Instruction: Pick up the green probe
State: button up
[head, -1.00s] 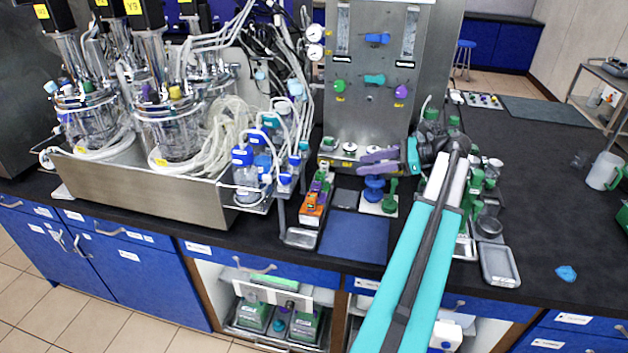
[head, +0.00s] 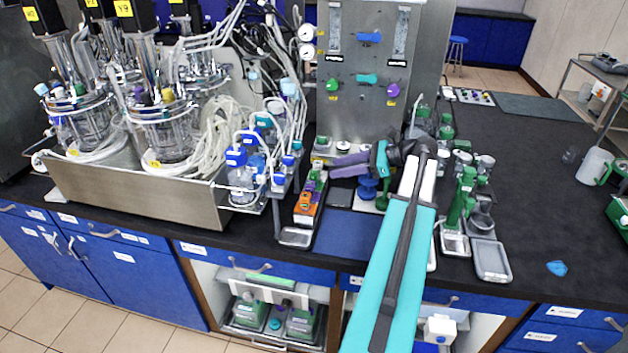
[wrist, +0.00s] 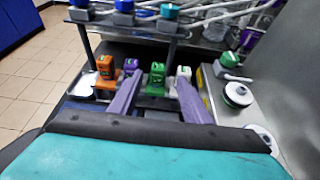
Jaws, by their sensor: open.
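The green probe (wrist: 157,77) stands in a small rack between a purple probe (wrist: 130,66) and a white probe (wrist: 183,73) in the wrist view; an orange probe (wrist: 105,66) is at the left end. My gripper (wrist: 157,84) is open and empty, and its two purple fingers point toward the rack. The green probe shows between the fingertips, apparently beyond them; contact cannot be made out. In the head view my gripper (head: 336,160) is just right of the rack's far end, and the orange probe (head: 305,209) is at the near end.
A steel gas panel (head: 365,105) stands behind my gripper. A bottle holder with blue-capped bottles (head: 237,157) and tubing is left of the rack. A blue mat (head: 345,238) lies clear in front. Green stands (head: 460,200) and a grey tray (head: 491,262) are to the right.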

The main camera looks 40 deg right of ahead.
aim_at(316, 172)
jog(key=shift+x, duration=1.05)
jog(key=shift+s, duration=0.1)
jog(key=shift+p+x, duration=0.85)
jog(key=shift+x, duration=1.15)
jog(key=shift+w+a+f, duration=0.2)
jog(key=shift+w+a, duration=0.25)
jog(key=shift+c, duration=0.2)
grip_shut()
